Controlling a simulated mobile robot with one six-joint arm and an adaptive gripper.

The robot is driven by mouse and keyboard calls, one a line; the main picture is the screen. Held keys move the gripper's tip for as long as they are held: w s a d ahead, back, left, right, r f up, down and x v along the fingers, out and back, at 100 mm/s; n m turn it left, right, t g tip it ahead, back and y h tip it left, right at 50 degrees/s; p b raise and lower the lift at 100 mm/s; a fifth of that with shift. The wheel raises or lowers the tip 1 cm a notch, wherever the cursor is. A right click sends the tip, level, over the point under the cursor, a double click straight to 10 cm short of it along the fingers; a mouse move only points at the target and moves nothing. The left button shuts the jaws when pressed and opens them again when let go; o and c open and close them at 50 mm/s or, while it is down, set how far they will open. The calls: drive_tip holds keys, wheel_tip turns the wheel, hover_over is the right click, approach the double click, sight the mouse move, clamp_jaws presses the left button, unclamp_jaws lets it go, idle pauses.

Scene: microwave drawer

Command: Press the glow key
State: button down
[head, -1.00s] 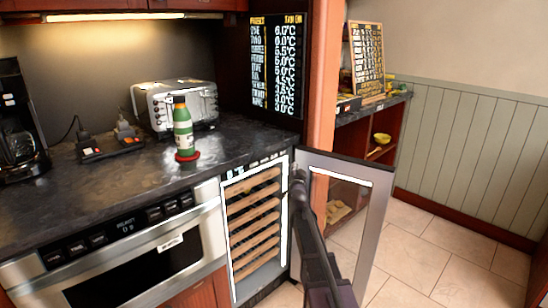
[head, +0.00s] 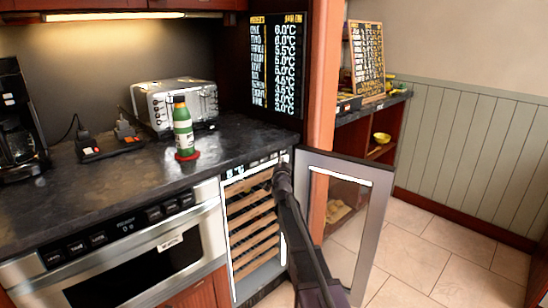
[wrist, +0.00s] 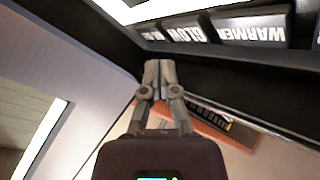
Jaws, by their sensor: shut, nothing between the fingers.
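The glow key (wrist: 190,32) is a dark key with white lettering, upside down at the top of the wrist view. It sits in a row beside the warmer key (wrist: 250,26). In the head view the row of small keys (head: 250,168) runs along the top front of the open wine cooler; its lettering is too small to read there. My gripper (wrist: 160,70) is shut and empty. Its tips appear just below and left of the glow key in the wrist view, with a gap visible between. In the head view my gripper (head: 283,166) is at the right end of the row.
The cooler's glass door (head: 345,215) stands open to the right of my arm. Wooden racks (head: 255,228) fill the cooler. A green bottle (head: 183,130) stands on the dark counter (head: 105,180) above. The microwave drawer (head: 125,270) is at the left.

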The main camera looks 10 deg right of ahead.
sight(277, 154)
drive_tip(key=shift+w+a, duration=0.4)
drive_tip(key=shift+w, duration=0.25)
drive_tip(key=shift+w+a, duration=0.4)
drive_tip(key=shift+w, duration=0.3)
idle(2.2)
idle(0.4)
drive_tip(key=shift+s+d, duration=0.4)
drive_tip(key=shift+s, duration=0.3)
drive_tip(key=shift+s, duration=0.1)
drive_tip(key=shift+s+d, duration=0.4)
drive_tip(key=shift+s, duration=0.3)
drive_tip(key=shift+s+d, duration=0.45)
drive_tip(key=shift+s, duration=0.25)
drive_tip(key=shift+s+d, duration=0.4)
drive_tip(key=shift+s, duration=0.3)
